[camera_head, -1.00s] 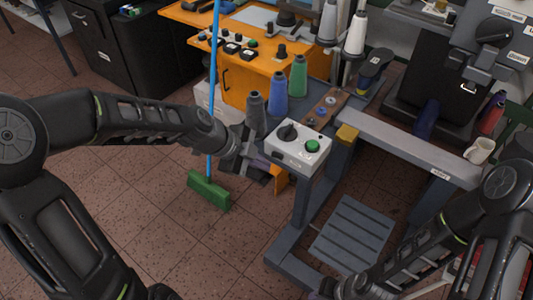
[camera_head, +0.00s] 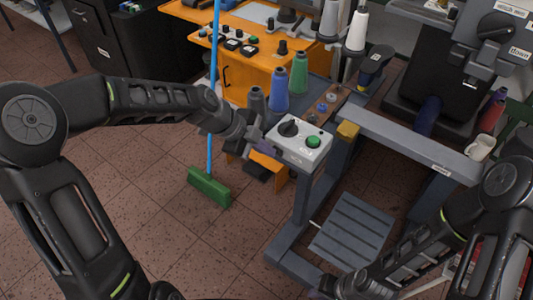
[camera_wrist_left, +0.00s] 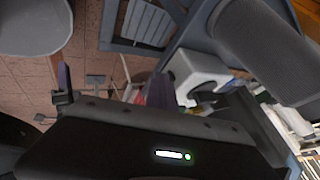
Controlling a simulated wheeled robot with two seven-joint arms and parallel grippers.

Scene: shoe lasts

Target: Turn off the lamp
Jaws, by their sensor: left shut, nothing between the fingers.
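No lamp can be made out in these views. A white control box (camera_head: 300,155) with a black rotary knob (camera_head: 289,128) and a green button (camera_head: 313,141) sits on the front left corner of the grey machine frame. What looks like the same box shows in the left wrist view (camera_wrist_left: 195,68). My left gripper (camera_head: 266,148) is shut and empty, close to the left side of the box; whether it touches is unclear. My right gripper (camera_head: 338,288) is low at the bottom, beneath the machine's front; its fingers are too dark to read.
Grey, blue and green thread cones (camera_head: 279,90) stand behind the box. An orange bench (camera_head: 238,92) with switches is behind. A green broom (camera_head: 209,188) with a blue handle stands left. A white mug (camera_head: 479,147) is at right. A slatted footrest (camera_head: 352,230) lies below.

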